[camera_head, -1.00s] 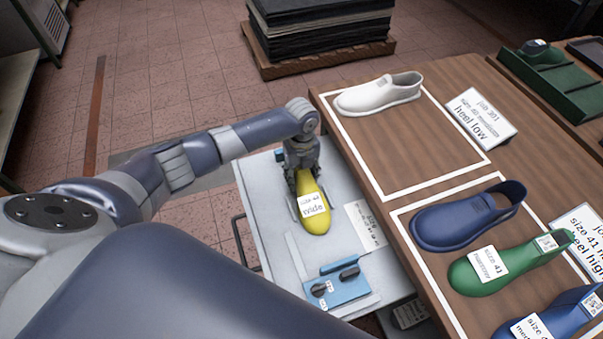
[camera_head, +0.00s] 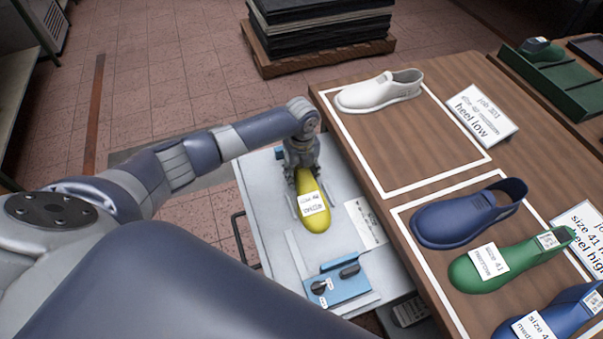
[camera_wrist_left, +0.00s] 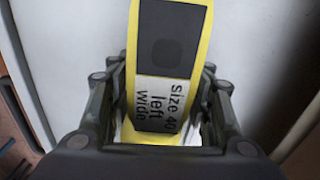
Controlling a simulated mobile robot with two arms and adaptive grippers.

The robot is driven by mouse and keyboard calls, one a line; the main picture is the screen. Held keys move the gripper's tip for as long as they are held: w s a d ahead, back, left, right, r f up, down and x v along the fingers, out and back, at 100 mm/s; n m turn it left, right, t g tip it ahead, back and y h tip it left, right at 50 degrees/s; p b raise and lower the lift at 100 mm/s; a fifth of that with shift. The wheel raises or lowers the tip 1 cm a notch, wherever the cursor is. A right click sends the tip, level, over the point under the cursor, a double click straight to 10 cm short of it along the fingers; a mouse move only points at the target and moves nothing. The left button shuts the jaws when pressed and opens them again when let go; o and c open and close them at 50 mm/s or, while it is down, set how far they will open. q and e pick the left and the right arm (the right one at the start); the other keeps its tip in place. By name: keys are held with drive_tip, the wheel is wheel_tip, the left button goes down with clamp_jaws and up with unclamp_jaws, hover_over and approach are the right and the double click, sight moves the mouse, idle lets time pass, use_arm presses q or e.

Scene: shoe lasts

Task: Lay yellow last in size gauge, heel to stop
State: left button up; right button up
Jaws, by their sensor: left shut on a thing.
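The yellow last (camera_head: 315,211) is held over the pale cart top (camera_head: 265,192), its rounded toe pointing toward the bottom of the head view. My left gripper (camera_head: 302,172) is shut on its rear part, which the fingers partly hide. In the left wrist view the last (camera_wrist_left: 193,18) runs between the fingers, and its label reads "size 40 left wide". The size gauge on the cart shows pale rails (camera_head: 295,255) and a blue block (camera_head: 345,287) with two dark pieces. I cannot tell whether the last touches the gauge. My right gripper is out of view.
A printed card (camera_head: 365,222) lies on the cart.

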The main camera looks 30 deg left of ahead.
use_arm(q)
drive_tip(key=o, duration=1.6)
drive_tip(key=shift+o, duration=0.2)
drive_tip(key=shift+s, duration=0.1)
wheel_tip(320, 180, up, 12)
drive_tip(key=shift+r, duration=0.1)
